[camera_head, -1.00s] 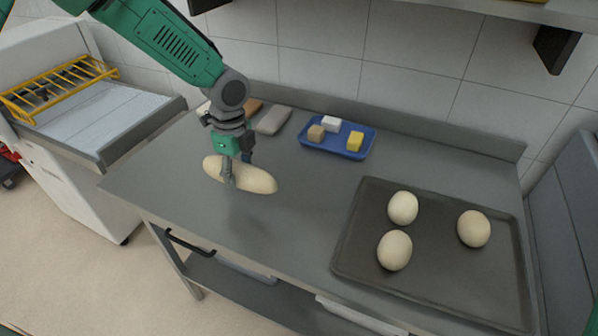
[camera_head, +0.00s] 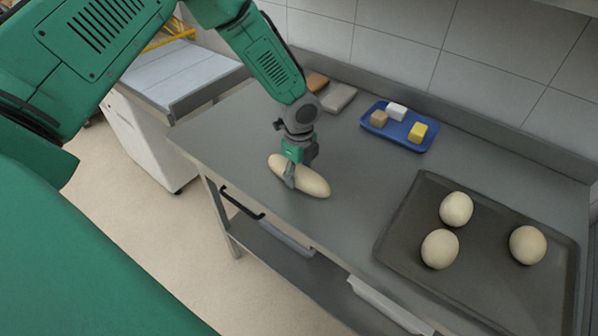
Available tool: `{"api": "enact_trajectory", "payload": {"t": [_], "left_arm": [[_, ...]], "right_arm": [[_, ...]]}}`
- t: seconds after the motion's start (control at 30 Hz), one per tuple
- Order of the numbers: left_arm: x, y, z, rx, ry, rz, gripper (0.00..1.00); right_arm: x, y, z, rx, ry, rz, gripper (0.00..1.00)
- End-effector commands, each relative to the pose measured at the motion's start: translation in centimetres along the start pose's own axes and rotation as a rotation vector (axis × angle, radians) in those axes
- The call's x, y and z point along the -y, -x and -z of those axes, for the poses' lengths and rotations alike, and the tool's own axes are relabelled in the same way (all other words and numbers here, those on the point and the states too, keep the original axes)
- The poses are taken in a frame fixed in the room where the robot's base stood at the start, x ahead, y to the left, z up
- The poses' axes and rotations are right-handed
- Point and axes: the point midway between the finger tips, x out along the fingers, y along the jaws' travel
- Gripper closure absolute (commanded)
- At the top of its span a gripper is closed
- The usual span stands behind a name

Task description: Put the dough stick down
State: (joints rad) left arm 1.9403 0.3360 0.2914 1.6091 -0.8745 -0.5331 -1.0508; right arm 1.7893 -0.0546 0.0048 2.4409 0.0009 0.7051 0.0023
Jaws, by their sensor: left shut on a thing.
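The dough stick (camera_head: 314,183) is a long, pale cream oval near the left part of the grey steel table (camera_head: 345,225). My left gripper (camera_head: 290,181) comes down on it from above and is shut around its middle. The stick lies level, close to the table top; I cannot tell whether it touches the surface. The gripper hides a strip across the stick. My right gripper is not in view.
A dark baking tray (camera_head: 400,225) with three dough balls stands at the right. A blue tray (camera_head: 372,107) with small blocks sits at the back, beside a grey slab (camera_head: 339,97) and a brown one (camera_head: 316,81). The table between stick and baking tray is clear.

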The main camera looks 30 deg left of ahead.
Motion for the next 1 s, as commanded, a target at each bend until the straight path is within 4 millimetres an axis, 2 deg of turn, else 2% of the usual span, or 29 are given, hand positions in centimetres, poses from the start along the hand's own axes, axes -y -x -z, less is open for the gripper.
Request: {"api": "enact_trajectory", "payload": {"t": [0.03, 0.07, 0.47, 0.57, 0.8, 1.0], "left_arm": [[0.0, 0.0, 0.0, 0.000, 0.000, 0.000, 0.41], [0.0, 0.0, 0.0, 0.000, 0.000, 0.000, 0.31], [0.1, 0.6, 0.0, 0.000, 0.001, 0.001, 0.31], [0.1, 1.8, 0.0, -0.001, 0.001, 0.004, 0.31], [0.1, 7.0, 0.0, -0.001, 0.001, 0.005, 0.31], [0.1, 10.4, 0.0, -0.001, 0.001, 0.002, 0.31]], "right_arm": [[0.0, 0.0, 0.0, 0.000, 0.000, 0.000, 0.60], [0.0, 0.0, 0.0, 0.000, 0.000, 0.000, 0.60], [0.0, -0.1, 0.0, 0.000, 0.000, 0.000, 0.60], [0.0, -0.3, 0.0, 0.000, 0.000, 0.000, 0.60], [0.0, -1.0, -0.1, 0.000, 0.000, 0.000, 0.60], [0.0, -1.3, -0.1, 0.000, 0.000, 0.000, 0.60]]}}
